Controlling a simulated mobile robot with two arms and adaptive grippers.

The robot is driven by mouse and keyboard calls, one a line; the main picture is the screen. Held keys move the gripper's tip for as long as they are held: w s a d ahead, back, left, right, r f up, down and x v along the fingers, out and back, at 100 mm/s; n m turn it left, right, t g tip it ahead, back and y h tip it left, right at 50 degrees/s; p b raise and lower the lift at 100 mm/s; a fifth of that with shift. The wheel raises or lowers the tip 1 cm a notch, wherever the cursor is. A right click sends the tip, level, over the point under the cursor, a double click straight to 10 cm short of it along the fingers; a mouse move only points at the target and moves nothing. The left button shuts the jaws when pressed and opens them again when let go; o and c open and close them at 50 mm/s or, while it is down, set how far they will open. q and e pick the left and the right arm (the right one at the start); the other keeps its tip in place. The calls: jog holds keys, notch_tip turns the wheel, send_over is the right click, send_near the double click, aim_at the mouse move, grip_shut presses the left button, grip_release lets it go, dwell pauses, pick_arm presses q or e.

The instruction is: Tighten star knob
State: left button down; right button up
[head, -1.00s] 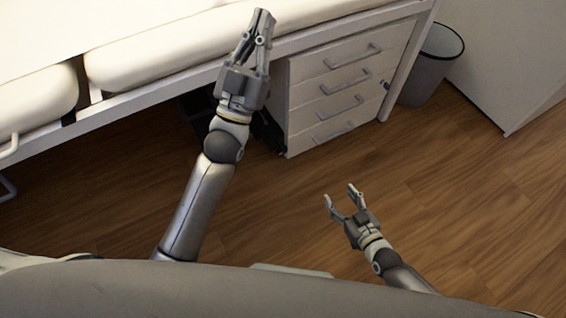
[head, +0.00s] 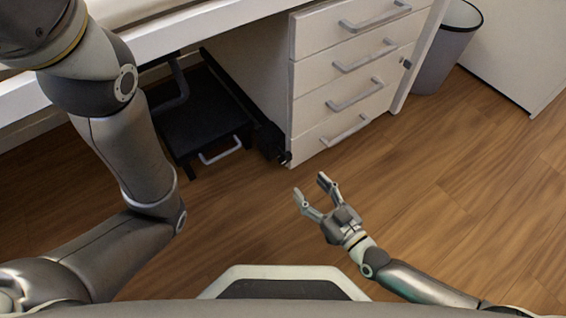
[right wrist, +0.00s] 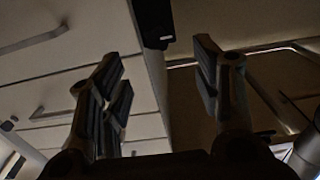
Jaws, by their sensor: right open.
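I cannot make out a star knob for sure in either view. A small dark part (head: 284,158) at the end of a black bar, by the cabinet's lower front corner, is too small to name. My right gripper (head: 311,187) is open and empty over the floor, just below that corner in the head view. In the right wrist view its open fingers (right wrist: 160,75) show with nothing between them, and a black block (right wrist: 152,22) stands beyond. My left arm rises along the left side of the head view, and its gripper is out of frame.
A white drawer cabinet (head: 305,75) with several grey handles stands under a white bench edge (head: 200,32). A black unit with a grey handle (head: 220,150) is beneath the bench. A grey bin (head: 447,52) stands at the right. The wooden floor (head: 440,180) is clear.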

aim_at(286, 161)
jog(key=b+x, duration=0.4)
jog(key=x, duration=0.6)
jog(key=shift+f, duration=0.1)
jog(key=shift+w+a+b, duration=0.2)
jog(key=shift+w+b, duration=0.1)
jog(key=shift+w, duration=0.1)
jog(key=c, duration=1.1)
jog(key=shift+s, duration=0.1)
